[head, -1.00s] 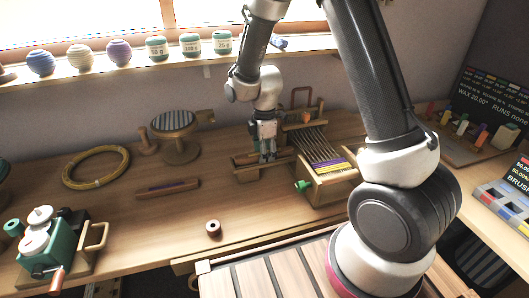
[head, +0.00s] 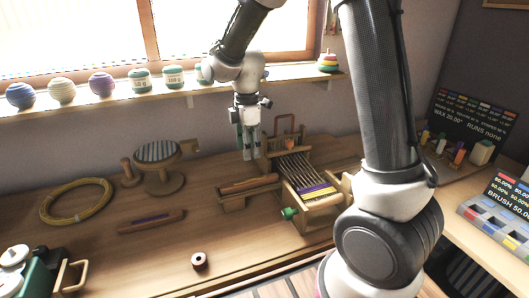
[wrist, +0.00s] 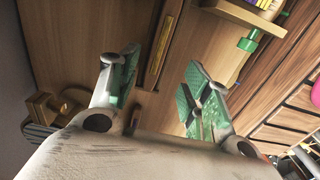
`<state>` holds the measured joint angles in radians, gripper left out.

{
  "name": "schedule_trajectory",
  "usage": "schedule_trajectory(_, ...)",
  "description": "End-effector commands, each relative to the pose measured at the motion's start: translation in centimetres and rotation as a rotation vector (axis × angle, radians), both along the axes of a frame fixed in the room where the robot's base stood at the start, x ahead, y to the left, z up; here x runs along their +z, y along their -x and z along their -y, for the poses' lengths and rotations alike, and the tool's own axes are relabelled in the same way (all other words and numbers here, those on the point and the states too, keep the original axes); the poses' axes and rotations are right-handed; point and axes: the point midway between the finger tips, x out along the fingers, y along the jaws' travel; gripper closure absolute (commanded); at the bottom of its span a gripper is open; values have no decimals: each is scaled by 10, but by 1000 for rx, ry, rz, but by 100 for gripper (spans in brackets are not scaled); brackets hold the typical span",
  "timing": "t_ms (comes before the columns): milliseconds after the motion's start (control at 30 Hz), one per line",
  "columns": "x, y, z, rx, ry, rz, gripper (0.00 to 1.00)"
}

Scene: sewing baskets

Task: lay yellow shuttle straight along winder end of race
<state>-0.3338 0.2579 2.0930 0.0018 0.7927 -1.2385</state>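A long wooden shuttle (head: 250,183) lies lengthwise in the wooden race (head: 233,203) at the left of the small loom (head: 318,204). In the wrist view the shuttle (wrist: 164,48), with a yellowish strip along it, appears below and between my fingertips. It looks roughly parallel to the race. My gripper (head: 250,156) is raised above the race, pointing down. In the wrist view the green-padded fingers (wrist: 153,66) are wide apart with nothing between them. The shuttle's exact end position is too small to tell.
Another wooden shuttle with purple yarn (head: 151,220) lies on the table at left. A small spool (head: 199,260) stands near the front edge. A striped cushion stand (head: 158,153) and a yellow coil (head: 75,203) are farther left. A green knob (head: 289,213) sticks out from the loom.

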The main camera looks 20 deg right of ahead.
Motion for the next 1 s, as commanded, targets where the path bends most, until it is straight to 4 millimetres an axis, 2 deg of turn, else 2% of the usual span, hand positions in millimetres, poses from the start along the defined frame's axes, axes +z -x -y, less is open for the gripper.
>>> schedule_trajectory(167, 8, 3, 4, -28, -3, 8, 52)
schedule_trajectory(267, 29, 13, 18, -130, -14, 35, 52)
schedule_trajectory(333, 51, 28, 34, -251, -26, 64, 52)
schedule_trajectory(500, 104, 84, 80, -634, -80, 144, 52)
schedule_trajectory(633, 130, 134, 109, -932, -135, 200, 52)
schedule_trajectory(800, 144, 195, 135, -1277, -216, 258, 52)
schedule_trajectory(900, 145, 219, 143, -1421, -255, 278, 52)
schedule_trajectory(1000, 144, 234, 147, -1510, -281, 290, 52)
